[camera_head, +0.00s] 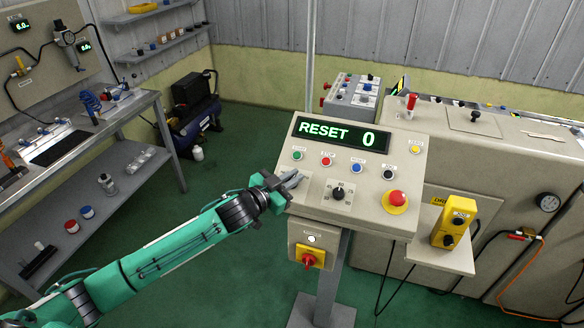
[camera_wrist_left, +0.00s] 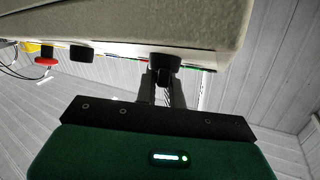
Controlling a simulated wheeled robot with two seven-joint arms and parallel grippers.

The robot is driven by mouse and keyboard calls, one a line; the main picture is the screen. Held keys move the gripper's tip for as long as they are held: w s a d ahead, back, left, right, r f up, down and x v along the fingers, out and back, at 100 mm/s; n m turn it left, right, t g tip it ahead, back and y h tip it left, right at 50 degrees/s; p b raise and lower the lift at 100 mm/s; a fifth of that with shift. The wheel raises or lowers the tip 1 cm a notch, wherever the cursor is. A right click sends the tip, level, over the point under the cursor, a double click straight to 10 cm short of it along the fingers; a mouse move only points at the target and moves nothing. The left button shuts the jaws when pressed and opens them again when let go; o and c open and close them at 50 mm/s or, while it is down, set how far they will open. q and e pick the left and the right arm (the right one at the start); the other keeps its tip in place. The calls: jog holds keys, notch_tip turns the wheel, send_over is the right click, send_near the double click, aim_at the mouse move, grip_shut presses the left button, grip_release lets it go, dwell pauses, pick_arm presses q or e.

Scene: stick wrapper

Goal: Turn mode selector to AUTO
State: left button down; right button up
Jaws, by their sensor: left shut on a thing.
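The control panel (camera_head: 310,205) is a tilted beige box on a post, with a green-lit display (camera_head: 335,136) reading "RESET 0". My left gripper (camera_head: 289,180) is at the panel's left part, below the green button, and is shut on a dark knob. This knob, apparently the mode selector, is hidden by the gripper in the head view. In the left wrist view the dark knob (camera_wrist_left: 165,61) sits between the fingertips of my left gripper (camera_wrist_left: 164,76), close under the panel face. Its pointer direction and any AUTO marking cannot be read. My right gripper is not in view.
Beside the gripper are a black centre knob (camera_head: 338,193) and a red emergency button (camera_head: 397,198) on yellow. A row of small buttons lies above. A red-and-yellow switch (camera_head: 309,259) is below. A yellow pendant (camera_head: 454,222) stands right. Workbench (camera_head: 60,155) at left.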

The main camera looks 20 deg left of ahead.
pick_arm(q)
jog(key=shift+f+m+g+h+p, duration=0.15)
jog(key=shift+m+g+h+p, duration=0.85)
jog(key=shift+m+p, duration=0.2)
jog(key=shift+s+f+m+g+p, duration=0.2)
jog(key=shift+m+g+p, duration=0.1)
jog(key=shift+m+p, duration=0.25)
jog(key=shift+h, duration=0.3)
jog(key=shift+f, duration=0.1)
jog(key=c, duration=1.5)
grip_release()
jog(key=shift+w, duration=0.2)
jog(key=b+v, duration=0.5)
jog(key=v, duration=0.9)
